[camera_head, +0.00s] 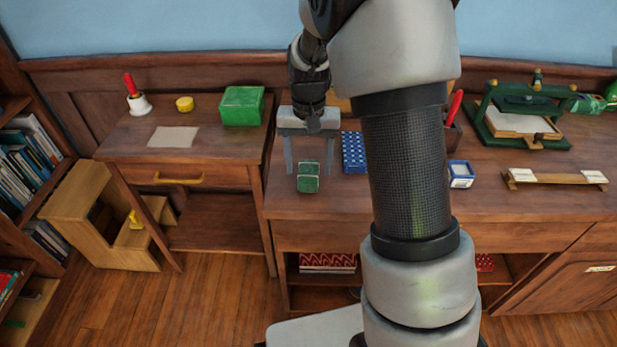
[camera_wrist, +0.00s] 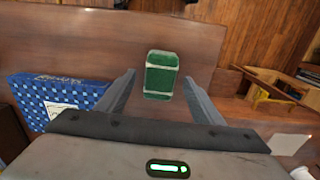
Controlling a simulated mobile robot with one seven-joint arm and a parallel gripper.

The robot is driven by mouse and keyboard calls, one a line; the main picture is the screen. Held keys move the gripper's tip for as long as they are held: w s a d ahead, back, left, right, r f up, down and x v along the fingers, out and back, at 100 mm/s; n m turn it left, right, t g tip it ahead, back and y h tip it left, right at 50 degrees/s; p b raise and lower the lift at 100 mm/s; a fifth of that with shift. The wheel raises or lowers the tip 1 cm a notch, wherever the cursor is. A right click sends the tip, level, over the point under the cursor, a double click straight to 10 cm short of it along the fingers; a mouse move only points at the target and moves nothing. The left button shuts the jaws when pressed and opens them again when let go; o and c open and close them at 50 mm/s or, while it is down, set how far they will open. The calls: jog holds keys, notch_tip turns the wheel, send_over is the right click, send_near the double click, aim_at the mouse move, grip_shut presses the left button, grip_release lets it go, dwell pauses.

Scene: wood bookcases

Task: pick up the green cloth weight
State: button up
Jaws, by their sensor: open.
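The green cloth weight (camera_head: 308,178) is a small green block with pale bands near its ends. It rests on the wooden desk top near the front edge. In the wrist view the green cloth weight (camera_wrist: 161,75) shows between and just beyond my two fingers. My gripper (camera_head: 310,172) is open, with its fingers pointing down at the desk around the weight's position in the head view. It also shows in the wrist view (camera_wrist: 160,82), with a finger on each side of the weight and visible gaps. Nothing is held.
A blue patterned box (camera_head: 354,153) lies close to the right of my gripper. A small blue-and-white box (camera_head: 461,174) and a wooden rack (camera_head: 554,179) stand farther right. A green box (camera_head: 242,105) and a red-handled bell (camera_head: 138,102) are on the left desk. The desk's front edge is close.

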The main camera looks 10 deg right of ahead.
notch_tip(320, 180, down, 3)
jog(key=shift+r, duration=0.1)
jog(key=shift+c, duration=0.4)
grip_shut()
jog(key=shift+r, duration=0.15)
